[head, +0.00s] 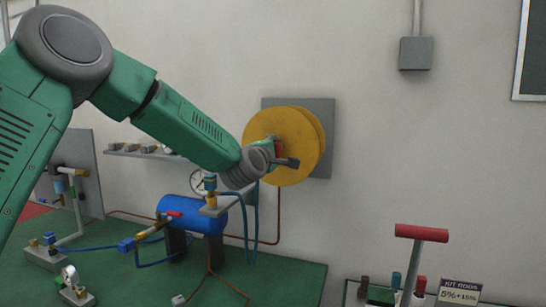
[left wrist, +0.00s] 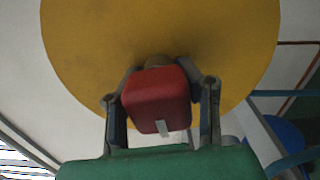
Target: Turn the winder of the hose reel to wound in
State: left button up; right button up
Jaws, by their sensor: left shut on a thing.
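The hose reel (head: 312,130) is a yellow double disc on a grey plate on the wall, in the middle of the head view. Its yellow face fills the top of the left wrist view (left wrist: 90,50). The winder's red grip (left wrist: 155,98) stands out from the disc near its lower part in the left wrist view. My left gripper (left wrist: 160,85) has a finger on each side of the red grip and is shut on it. In the head view my left gripper (head: 284,154) is in front of the disc and hides part of it. My right gripper is not in view.
A blue tank (head: 188,214) with gauge, valves and hoses stands on the green bench (head: 290,285) below the reel. A shelf with small parts is left of the reel. A red T-handle (head: 421,233) rises at the lower right by a sign (head: 460,291).

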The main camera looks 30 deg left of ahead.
pick_arm(q)
jog(key=m, duration=0.4)
jog(key=d+f+m+b, duration=0.1)
jog(key=m, duration=0.5)
jog(key=shift+f+b, duration=0.15)
jog(key=shift+b, duration=0.2)
jog(key=m, duration=0.5)
jog(key=shift+s+a+f+b, duration=0.1)
jog(key=shift+f+b, duration=0.05)
jog(key=shift+b, duration=0.15)
jog(key=m, duration=0.4)
jog(key=shift+a+m+b, duration=0.2)
jog(key=shift+m+b, duration=0.1)
jog(key=shift+b, duration=0.05)
jog(key=o, duration=1.3)
jog(key=shift+c, duration=0.2)
jog(key=shift+o, duration=0.3)
jog(key=shift+a+r, duration=0.1)
jog(key=shift+r, duration=0.15)
jog(key=shift+s+r, duration=0.1)
